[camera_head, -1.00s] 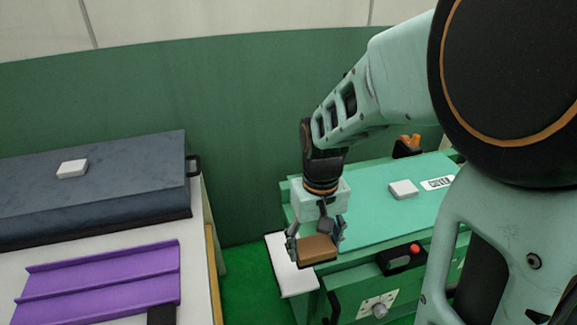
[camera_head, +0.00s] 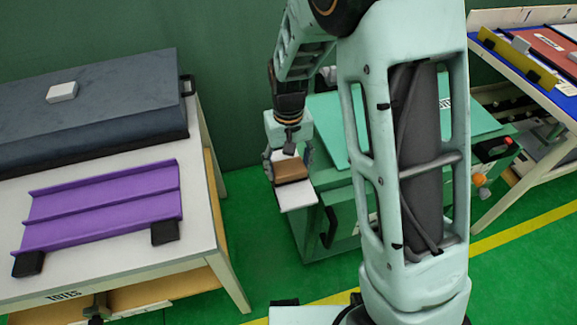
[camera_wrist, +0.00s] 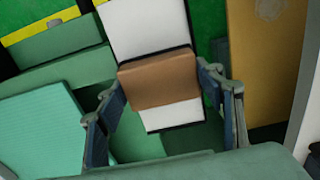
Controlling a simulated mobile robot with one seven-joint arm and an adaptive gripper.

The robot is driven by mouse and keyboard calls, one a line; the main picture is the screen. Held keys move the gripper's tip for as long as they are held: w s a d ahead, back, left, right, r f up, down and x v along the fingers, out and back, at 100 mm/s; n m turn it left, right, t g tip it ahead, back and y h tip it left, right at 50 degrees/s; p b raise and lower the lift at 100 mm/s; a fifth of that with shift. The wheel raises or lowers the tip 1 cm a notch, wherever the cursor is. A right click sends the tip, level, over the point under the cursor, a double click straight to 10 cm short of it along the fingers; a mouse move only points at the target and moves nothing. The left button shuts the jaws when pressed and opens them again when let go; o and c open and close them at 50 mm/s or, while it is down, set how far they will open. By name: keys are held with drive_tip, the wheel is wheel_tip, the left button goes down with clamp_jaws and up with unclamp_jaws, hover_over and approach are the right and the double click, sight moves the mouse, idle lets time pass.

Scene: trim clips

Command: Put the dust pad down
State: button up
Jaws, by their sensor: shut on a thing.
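My gripper (camera_head: 290,170) is shut on a brown block-like pad, the dust pad (camera_head: 292,171). In the wrist view the pad (camera_wrist: 160,80) sits between the two fingers (camera_wrist: 165,100), its flat brown face showing. Beneath it in the picture is a white side shelf (camera_head: 298,197) with a dark edge, attached beside the green cabinet; the shelf also shows in the wrist view (camera_wrist: 145,25). The pad overlaps the shelf in both views. I cannot tell whether it touches the shelf or hangs above it.
At left, a white table (camera_head: 205,180) holds a purple rack (camera_head: 100,207) and a dark slab with a small white block (camera_head: 62,92). The green cabinet (camera_head: 325,120) stands right of my gripper. A workbench (camera_head: 530,70) is at far right. Green floor lies between.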

sight(289, 167)
drive_tip(key=shift+r, duration=0.1)
drive_tip(key=o, duration=1.3)
drive_tip(key=shift+f, duration=0.2)
drive_tip(key=shift+c, duration=0.2)
wheel_tip(289, 167, up, 12)
drive_tip(key=p, duration=0.2)
drive_tip(key=shift+r, duration=0.2)
drive_tip(key=shift+d, duration=0.1)
